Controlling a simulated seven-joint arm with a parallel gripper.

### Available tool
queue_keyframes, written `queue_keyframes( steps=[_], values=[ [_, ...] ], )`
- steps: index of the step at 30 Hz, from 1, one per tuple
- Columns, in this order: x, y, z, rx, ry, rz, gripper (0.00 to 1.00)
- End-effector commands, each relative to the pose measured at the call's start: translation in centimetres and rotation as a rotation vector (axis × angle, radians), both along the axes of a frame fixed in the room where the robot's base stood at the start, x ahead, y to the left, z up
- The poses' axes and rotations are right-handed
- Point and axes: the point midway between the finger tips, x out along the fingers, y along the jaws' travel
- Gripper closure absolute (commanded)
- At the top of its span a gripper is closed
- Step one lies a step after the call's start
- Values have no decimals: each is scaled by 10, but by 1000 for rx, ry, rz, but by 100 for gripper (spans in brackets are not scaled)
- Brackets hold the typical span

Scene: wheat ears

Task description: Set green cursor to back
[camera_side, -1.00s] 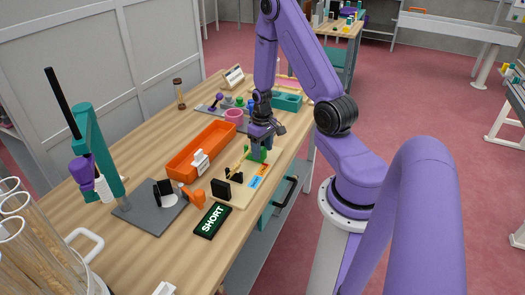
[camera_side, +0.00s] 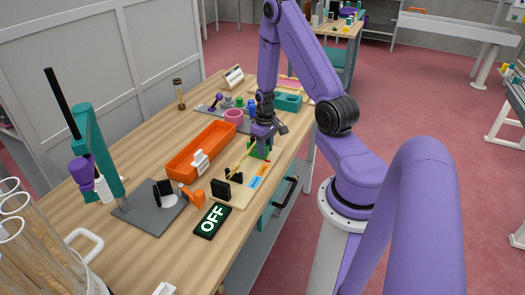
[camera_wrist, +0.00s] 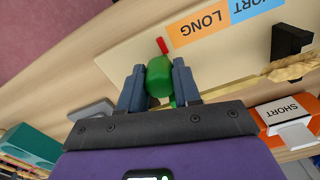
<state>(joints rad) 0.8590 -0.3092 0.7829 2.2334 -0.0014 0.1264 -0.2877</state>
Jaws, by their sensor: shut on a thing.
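The green cursor (camera_wrist: 159,78) is between the two fingers of my gripper (camera_wrist: 158,88), which is shut on it. A small red pointer (camera_wrist: 163,45) sticks out from the cursor over the pale board. In the side view the cursor (camera_side: 262,151) shows as green under my gripper (camera_side: 261,143), at the far end of the board (camera_side: 238,200). The orange LONG label (camera_wrist: 200,27) and the blue SHORT label (camera_wrist: 254,8) lie to the right of the pointer in the wrist view. A wheat ear (camera_wrist: 290,72) lies along the board. The cursor's base is partly hidden.
A black block (camera_side: 221,189) stands at the board's near end. A black sign reading OFF (camera_side: 212,221) lies in front. The orange tray (camera_side: 200,150) with a SHORT card (camera_side: 201,162) is left of the board. A pink bowl (camera_side: 233,116) and teal holder (camera_side: 287,102) stand beyond.

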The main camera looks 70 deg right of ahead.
Motion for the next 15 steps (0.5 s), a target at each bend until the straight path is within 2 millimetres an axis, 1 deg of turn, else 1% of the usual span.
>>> queue_keyframes(
  steps=[1, 3, 11, 12, 14, 15],
  values=[
    [0, -8, 0, -1, -2, -5, 100],
    [0, -14, 0, -2, -3, -4, 100],
    [0, -18, 1, -3, -5, -4, 100],
    [0, -18, 1, -4, -6, -4, 64],
    [0, -18, 1, -4, -6, -5, 45],
    [0, -18, 0, -3, -5, -5, 42]
  ],
)
